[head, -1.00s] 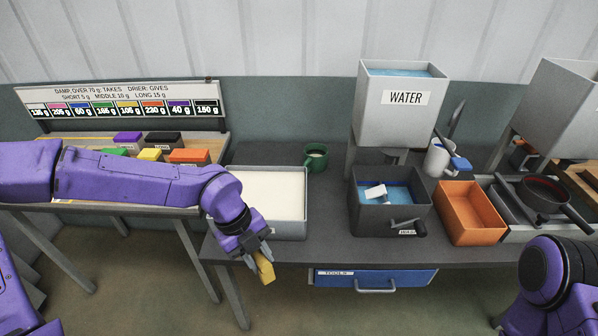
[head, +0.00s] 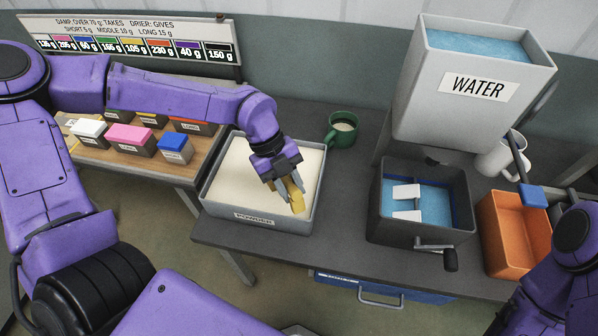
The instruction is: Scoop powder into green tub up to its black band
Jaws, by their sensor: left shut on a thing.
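My left gripper (head: 287,186) is shut on a yellow scoop (head: 297,201) and holds it over the front right part of the powder bin. The scoop is partly hidden by the fingers; I cannot tell whether it touches the powder or carries any. The grey bin labelled POWDER (head: 220,209) holds pale powder (head: 240,180). The green tub (head: 341,137), a mug-like vessel with a handle, stands upright behind and right of the bin. Pale content shows inside it; its black band is not clear to me.
A grey WATER tank (head: 440,105) stands above a dark crank box (head: 425,233) with blue content and white paddles. An orange bin (head: 515,235) and a white jug (head: 490,160) are at the right. Coloured blocks (head: 130,138) sit on the left table. The tabletop between powder bin and crank box is clear.

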